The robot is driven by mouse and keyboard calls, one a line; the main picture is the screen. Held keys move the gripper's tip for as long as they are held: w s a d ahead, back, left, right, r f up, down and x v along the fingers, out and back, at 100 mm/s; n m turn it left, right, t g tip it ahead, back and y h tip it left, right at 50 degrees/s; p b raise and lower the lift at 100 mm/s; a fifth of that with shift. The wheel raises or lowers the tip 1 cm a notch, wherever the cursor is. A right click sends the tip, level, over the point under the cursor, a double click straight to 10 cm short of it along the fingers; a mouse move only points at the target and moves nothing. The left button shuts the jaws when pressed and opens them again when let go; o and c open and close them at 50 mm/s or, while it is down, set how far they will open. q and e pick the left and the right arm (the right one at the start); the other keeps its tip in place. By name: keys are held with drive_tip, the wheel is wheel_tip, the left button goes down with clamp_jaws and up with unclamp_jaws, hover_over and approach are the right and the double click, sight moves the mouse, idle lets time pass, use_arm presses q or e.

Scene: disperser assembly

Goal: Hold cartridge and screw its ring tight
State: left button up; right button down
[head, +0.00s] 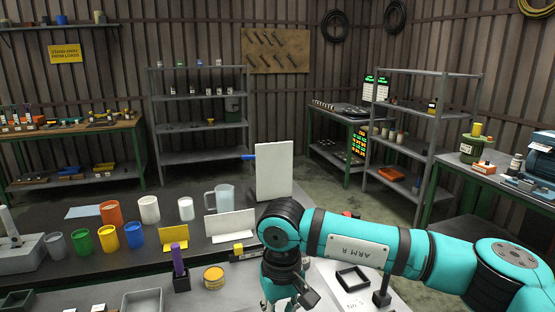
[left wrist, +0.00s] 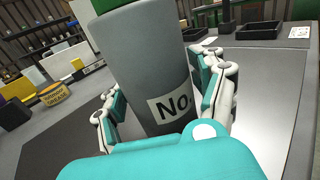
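A grey cylindrical cartridge (left wrist: 150,60) fills the middle of the left wrist view, slightly tilted in the picture, with a white label reading "No". A bit of green (left wrist: 92,5) shows at its top; the rest of the top is cut off, and I cannot make out the ring. My left gripper (left wrist: 160,100) has one finger on each side of the cartridge, both pads against its wall. It is not visible in the head view. My right gripper (head: 280,303) points down at the bottom edge of the head view, partly cut off; its fingertips are hidden.
A yellow round container (head: 214,277) and a purple item in a black holder (head: 180,268) stand left of my right gripper. A black square tray (head: 353,278) lies to its right. Several coloured cups and a white upright board (head: 274,172) stand behind.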

use_arm(q)
drive_tip(key=shift+o, duration=1.4)
